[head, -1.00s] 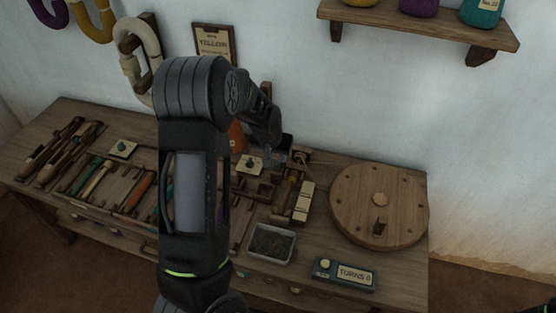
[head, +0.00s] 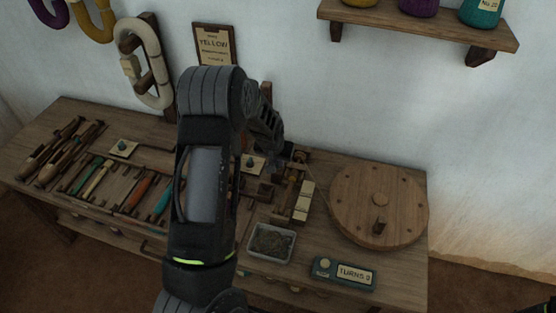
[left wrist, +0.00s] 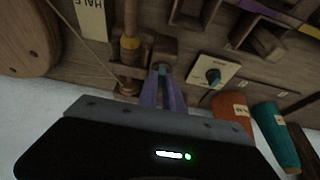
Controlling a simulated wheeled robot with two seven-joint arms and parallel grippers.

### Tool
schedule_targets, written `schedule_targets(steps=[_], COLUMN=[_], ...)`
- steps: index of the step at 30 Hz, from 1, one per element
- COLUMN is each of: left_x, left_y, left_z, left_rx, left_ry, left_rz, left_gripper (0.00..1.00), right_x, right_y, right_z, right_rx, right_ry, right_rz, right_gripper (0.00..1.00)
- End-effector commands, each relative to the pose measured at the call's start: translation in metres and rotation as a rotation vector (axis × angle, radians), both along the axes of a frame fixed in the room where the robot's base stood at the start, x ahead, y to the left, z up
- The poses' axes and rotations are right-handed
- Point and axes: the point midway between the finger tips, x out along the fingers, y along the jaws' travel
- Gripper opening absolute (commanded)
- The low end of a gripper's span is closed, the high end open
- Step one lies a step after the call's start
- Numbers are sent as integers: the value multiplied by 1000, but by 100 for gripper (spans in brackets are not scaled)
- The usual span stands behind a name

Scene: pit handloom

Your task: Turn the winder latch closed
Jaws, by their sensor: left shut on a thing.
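The winder (head: 293,184) is a small wooden frame with a spindle near the back middle of the bench; it also shows in the left wrist view (left wrist: 130,45). My left gripper (left wrist: 162,74) has its purplish fingers closed together at a small wooden piece, seemingly the winder latch (left wrist: 163,49), beside the spindle. A teal bit shows between the fingertips. In the head view my left gripper (head: 284,148) is mostly hidden by my own arm. The latch's exact angle cannot be told. My right gripper is not in view.
A small tray (head: 271,259) and a counter reading TURNS 0 (head: 343,273) lie in front.

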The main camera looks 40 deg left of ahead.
Motion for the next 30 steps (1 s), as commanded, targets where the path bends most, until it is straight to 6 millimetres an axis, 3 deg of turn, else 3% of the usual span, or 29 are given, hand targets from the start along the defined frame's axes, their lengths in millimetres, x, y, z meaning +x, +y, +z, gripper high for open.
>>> schedule_targets(steps=[20, 30], left_x=[0, -1], left_y=[1, 3], left_z=[-1, -4], left_rx=[0, -1], left_ry=[0, -2], left_rz=[-10, -132], left_gripper=[0, 0], right_x=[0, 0], right_y=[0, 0], right_z=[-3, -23], right_rx=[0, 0], right_ry=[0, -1], right_rz=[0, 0], right_gripper=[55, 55])
